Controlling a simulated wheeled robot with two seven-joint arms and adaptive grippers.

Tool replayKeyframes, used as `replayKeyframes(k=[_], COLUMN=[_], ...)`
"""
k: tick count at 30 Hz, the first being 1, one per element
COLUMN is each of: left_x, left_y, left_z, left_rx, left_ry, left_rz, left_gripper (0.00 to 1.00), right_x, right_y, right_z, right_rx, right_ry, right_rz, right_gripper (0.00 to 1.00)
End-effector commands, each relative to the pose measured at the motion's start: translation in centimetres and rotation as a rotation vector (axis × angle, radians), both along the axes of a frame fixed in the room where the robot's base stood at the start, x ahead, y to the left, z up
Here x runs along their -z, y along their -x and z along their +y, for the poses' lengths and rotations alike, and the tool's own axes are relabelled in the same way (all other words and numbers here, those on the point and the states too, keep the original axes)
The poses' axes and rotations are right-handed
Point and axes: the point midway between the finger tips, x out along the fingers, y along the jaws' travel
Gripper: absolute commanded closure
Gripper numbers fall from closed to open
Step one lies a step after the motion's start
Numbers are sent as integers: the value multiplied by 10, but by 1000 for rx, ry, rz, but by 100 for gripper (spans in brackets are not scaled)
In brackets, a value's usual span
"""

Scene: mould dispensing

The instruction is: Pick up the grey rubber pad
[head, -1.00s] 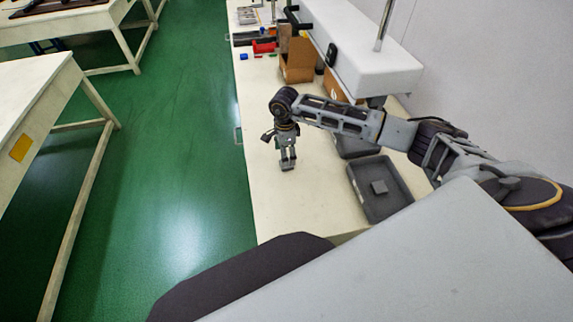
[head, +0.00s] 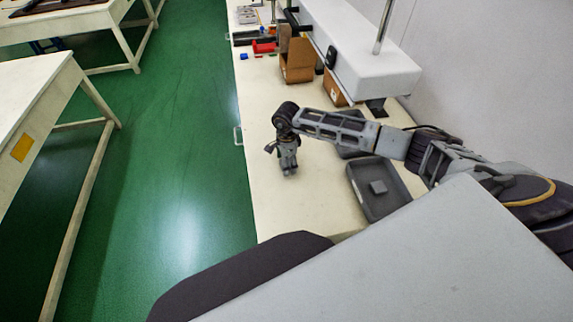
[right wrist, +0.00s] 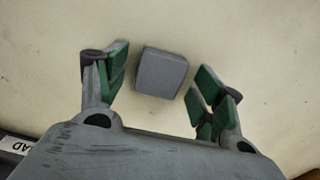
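The grey rubber pad (right wrist: 161,73) is a small square block, lying on the pale table top in the right wrist view. My right gripper (right wrist: 164,82) is open, with its green-padded fingers on either side of the pad. A gap shows between the pad and each finger, wider on the left. In the head view my right gripper (head: 289,171) points down close to the table, and the pad under it is hard to make out. My left gripper is not in view.
The table (head: 275,211) is clear in front of and left of the gripper. A second dark tray (head: 352,152) is partly hidden behind my right arm. Cardboard boxes (head: 298,69) and a red bin (head: 264,47) stand farther back. A labelled edge (right wrist: 18,145) shows at lower left in the right wrist view.

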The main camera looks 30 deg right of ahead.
Motion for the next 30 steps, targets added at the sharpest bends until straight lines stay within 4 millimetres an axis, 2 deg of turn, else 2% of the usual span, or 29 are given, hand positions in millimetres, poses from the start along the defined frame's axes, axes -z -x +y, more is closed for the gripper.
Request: replayKeyframes(k=[1, 9, 12, 23, 30], left_x=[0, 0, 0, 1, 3], left_y=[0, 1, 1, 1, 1], left_z=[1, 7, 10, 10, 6], left_rx=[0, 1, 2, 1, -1], left_ry=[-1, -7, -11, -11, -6], left_rz=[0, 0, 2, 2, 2], left_gripper=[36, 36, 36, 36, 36], right_x=[0, 0, 0, -5, -28], right_y=[0, 0, 0, -1, -1], right_z=[0, 0, 0, 0, -1], right_rx=[0, 0, 0, 0, -1], right_ry=[0, 0, 0, 0, 0], right_rz=[0, 0, 0, -1, -2], right_gripper=[37, 72, 81, 81, 81])
